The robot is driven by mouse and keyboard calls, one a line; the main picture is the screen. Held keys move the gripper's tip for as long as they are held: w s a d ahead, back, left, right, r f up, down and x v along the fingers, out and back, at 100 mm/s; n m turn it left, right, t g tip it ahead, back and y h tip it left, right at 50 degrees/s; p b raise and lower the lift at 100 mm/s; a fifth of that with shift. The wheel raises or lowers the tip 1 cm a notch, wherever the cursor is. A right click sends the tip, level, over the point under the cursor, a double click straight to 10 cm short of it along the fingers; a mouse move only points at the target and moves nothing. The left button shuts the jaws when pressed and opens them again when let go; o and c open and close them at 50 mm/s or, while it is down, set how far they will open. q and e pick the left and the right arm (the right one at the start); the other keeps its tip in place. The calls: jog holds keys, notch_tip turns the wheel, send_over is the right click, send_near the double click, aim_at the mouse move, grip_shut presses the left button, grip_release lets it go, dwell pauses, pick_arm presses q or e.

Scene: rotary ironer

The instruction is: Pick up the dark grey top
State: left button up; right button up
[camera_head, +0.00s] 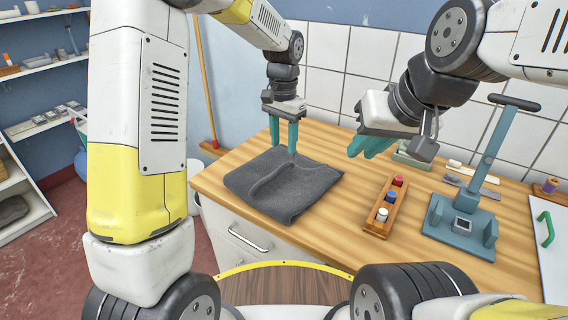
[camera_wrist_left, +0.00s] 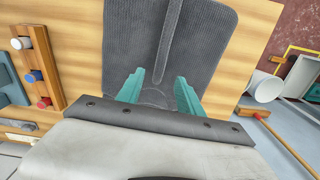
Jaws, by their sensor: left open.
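The dark grey top (camera_head: 280,190) lies folded and flat on the wooden counter, near its left end. My left gripper (camera_head: 285,148) points down at the top's far edge. In the left wrist view, the two teal fingers of my left gripper (camera_wrist_left: 160,92) stand apart with the grey top (camera_wrist_left: 185,50) beneath and between them. I cannot tell whether the fingertips touch the cloth. My right gripper (camera_head: 372,146) hangs over the counter to the right of the top, clear of it; its teal fingers are seen side-on, and their gap is not clear.
A wooden rack (camera_head: 380,218) with several coloured spools stands right of the top. A blue-grey stand (camera_head: 463,222) is further right. A white tiled wall (camera_head: 340,60) rises behind the counter (camera_head: 340,242). Bare wood lies between the top and the rack.

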aim_at(284, 165)
pick_arm(q)
notch_tip(284, 165, down, 8)
jog(key=shift+w+r, duration=0.15)
grip_shut()
dwell(0.3)
dwell(1.3)
